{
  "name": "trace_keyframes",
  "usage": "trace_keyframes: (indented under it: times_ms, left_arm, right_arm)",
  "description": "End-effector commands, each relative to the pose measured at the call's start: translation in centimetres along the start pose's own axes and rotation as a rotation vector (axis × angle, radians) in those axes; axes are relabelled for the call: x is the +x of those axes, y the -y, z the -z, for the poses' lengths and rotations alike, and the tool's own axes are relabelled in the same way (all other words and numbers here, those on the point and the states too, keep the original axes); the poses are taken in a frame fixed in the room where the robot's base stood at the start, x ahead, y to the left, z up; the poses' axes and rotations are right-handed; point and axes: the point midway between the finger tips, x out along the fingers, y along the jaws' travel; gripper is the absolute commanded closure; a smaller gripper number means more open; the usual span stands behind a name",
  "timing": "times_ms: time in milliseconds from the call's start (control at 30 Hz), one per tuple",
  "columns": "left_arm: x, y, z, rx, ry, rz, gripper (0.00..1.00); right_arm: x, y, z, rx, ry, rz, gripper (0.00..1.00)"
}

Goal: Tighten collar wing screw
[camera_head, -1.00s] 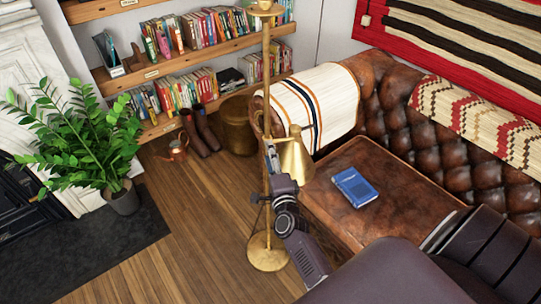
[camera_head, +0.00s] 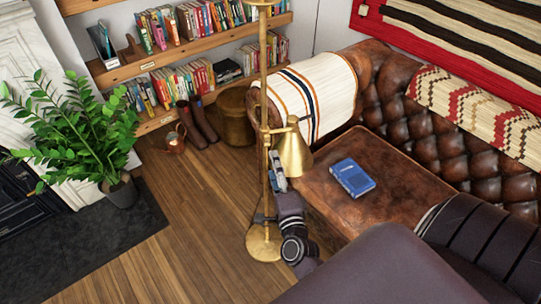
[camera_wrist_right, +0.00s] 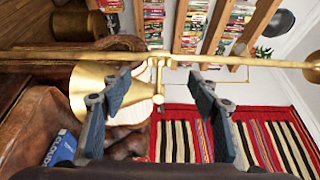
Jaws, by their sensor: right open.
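A brass floor lamp stands on the wood floor, with a thin upright pole (camera_head: 264,85) and a round base (camera_head: 263,243). Its cone shade (camera_head: 294,153) hangs from a short side arm at a collar on the pole. In the right wrist view the pole (camera_wrist_right: 225,60) runs sideways and the shade (camera_wrist_right: 88,92) is behind one finger. The collar (camera_wrist_right: 158,60) shows near the middle, with a small brass stem below it, possibly the wing screw. My right gripper (camera_head: 273,160) is beside the pole, below the collar; its fingers (camera_wrist_right: 162,85) are apart, with nothing clearly held. My left gripper is not in view.
A leather sofa with a brown leather seat (camera_head: 400,195) and a blue book (camera_head: 352,178) is right of the lamp. A potted plant (camera_head: 122,190) stands left. Bookshelves (camera_head: 180,55), boots (camera_head: 197,125) and a brass bin (camera_head: 236,118) are behind. Floor left of the lamp is clear.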

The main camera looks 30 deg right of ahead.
Motion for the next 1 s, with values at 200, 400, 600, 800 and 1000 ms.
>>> trace_keyframes:
  times_ms: [200,400,600,800,1000]
  left_arm:
    - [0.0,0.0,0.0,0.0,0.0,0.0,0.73]
    - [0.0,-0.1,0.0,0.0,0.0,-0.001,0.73]
    - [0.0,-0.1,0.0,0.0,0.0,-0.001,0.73]
    - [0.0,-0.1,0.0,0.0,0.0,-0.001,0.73]
    - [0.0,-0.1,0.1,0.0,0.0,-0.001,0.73]
  right_arm:
    - [-2.3,0.0,0.0,-0.001,0.001,0.0,0.45]
    - [-2.6,0.0,0.0,0.0,0.0,0.001,0.45]
    - [-2.6,0.0,0.0,0.0,0.0,0.001,0.45]
    - [-2.6,0.0,-0.1,0.0,0.001,0.0,0.45]
    - [-3.2,-4.1,-2.0,-0.108,0.066,-0.076,0.45]
